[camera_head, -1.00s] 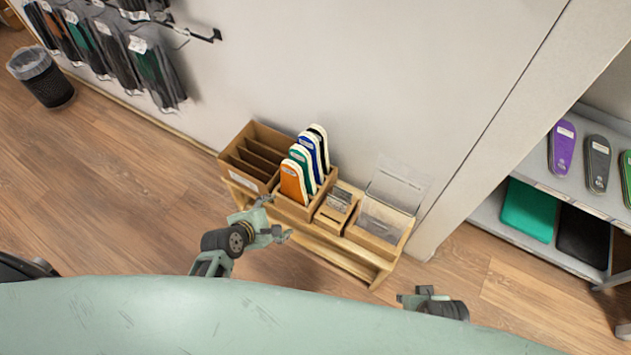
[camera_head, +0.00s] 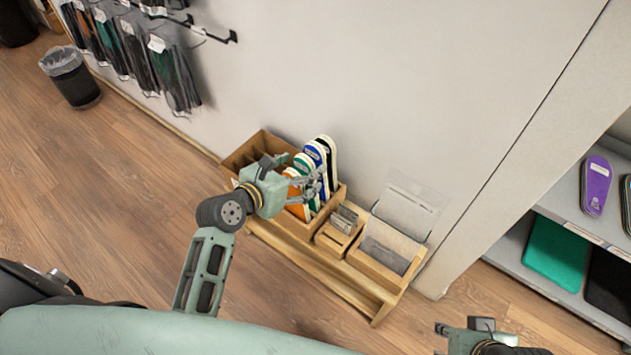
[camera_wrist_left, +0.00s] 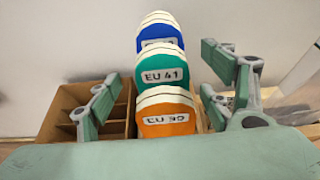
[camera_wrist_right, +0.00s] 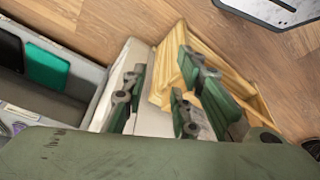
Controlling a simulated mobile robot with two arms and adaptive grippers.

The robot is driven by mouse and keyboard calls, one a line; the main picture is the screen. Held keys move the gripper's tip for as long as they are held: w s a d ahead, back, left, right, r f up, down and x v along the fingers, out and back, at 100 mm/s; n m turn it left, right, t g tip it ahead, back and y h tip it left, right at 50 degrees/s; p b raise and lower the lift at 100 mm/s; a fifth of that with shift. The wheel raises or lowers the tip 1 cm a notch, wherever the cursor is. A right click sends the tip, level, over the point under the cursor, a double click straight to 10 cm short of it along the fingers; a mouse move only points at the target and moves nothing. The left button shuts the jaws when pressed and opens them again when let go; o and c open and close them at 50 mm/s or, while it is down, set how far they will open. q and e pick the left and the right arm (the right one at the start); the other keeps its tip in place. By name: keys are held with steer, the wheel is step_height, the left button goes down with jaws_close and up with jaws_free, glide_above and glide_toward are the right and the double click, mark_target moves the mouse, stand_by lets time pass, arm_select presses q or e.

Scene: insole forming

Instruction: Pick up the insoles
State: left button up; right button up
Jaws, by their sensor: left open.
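A row of upright insoles stands in a wooden box on a low wooden bench: orange (camera_head: 295,208), green (camera_head: 303,162), blue (camera_head: 316,153) and black (camera_head: 330,150). In the left wrist view, orange (camera_wrist_left: 167,123), green labelled EU 41 (camera_wrist_left: 160,72) and blue (camera_wrist_left: 158,40) stand one behind another. My left gripper (camera_head: 312,183) is at the insoles and partly hides them. Its fingers (camera_wrist_left: 163,88) are spread on either side of the row, with nothing held. My right gripper (camera_head: 465,328) is at the lower right, away from the insoles; its fingers (camera_wrist_right: 163,98) look spread and empty.
An empty divided box (camera_head: 238,155) stands left of the insoles. A small card box (camera_head: 338,232) and a tray with a clear panel (camera_head: 400,262) stand to their right. The wall is close behind the bench (camera_head: 330,280). A shelf (camera_head: 560,205) stands at the right.

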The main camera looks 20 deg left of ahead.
arm_select(q)
steer(key=b+x, duration=0.1)
steer(key=x, duration=0.2)
steer(key=shift+d+f, duration=0.1)
steer(key=shift+d, duration=0.05)
steer(key=shift+w+d+f+b, duration=0.2)
steer(key=shift+w+b, duration=0.1)
steer(key=shift+w, duration=0.4)
arm_select(e)
steer(key=w, duration=0.1)
steer(key=w+t, duration=0.1)
steer(key=w+f, duration=0.1)
steer(key=shift+a, duration=0.4)
arm_select(q)
steer(key=shift+c, duration=0.3)
steer(key=c, duration=1.5)
